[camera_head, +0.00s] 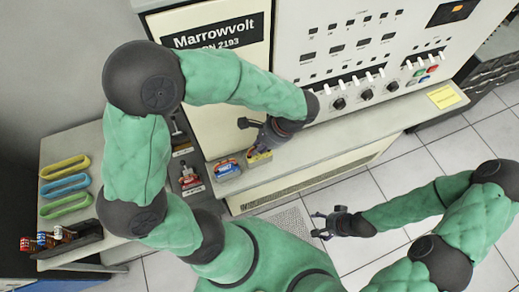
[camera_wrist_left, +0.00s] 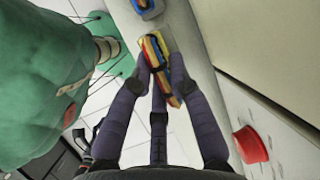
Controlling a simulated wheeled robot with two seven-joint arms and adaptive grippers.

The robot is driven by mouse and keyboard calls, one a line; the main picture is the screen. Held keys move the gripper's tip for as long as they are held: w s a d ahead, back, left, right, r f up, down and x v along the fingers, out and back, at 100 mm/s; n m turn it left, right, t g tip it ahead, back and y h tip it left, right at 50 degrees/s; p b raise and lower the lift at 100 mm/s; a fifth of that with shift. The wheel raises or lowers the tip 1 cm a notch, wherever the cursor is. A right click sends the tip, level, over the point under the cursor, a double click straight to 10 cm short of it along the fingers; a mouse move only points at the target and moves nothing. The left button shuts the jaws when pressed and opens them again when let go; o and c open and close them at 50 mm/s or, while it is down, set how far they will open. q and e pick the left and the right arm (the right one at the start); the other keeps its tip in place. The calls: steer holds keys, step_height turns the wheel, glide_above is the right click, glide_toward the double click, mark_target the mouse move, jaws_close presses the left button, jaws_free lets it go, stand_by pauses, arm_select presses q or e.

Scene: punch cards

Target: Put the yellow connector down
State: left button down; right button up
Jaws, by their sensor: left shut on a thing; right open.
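The yellow connector (camera_head: 259,157) is at the front of the machine's pale ledge, below my left gripper (camera_head: 257,146). In the left wrist view my left gripper (camera_wrist_left: 160,78) has its fingers shut on the connector (camera_wrist_left: 152,50), which shows yellow, blue and red parts. The fingers hide part of it. I cannot tell whether its underside touches the ledge. My right gripper (camera_head: 326,225) is open and empty, low over the tiled floor and away from the machine.
A blue and red connector (camera_head: 227,169) sits on the ledge (camera_head: 345,124) just left of the yellow one. Yellow, blue and green loops (camera_head: 65,183) lie on the left side table. A red button (camera_wrist_left: 250,146) shows in the wrist view. The ledge to the right is mostly clear.

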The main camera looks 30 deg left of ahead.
mark_target(251, 162)
arm_select(q)
steer(key=shift+w+a+f, duration=0.15)
steer(key=shift+w+f, duration=0.05)
steer(key=shift+f, duration=0.15)
steer(key=f, duration=0.3)
steer(key=shift+w+a+f, duration=0.1)
steer(key=shift+w+f, duration=0.2)
steer(key=shift+s, duration=0.1)
steer(key=shift+f, duration=0.15)
steer(key=c, duration=1.2)
jaws_free()
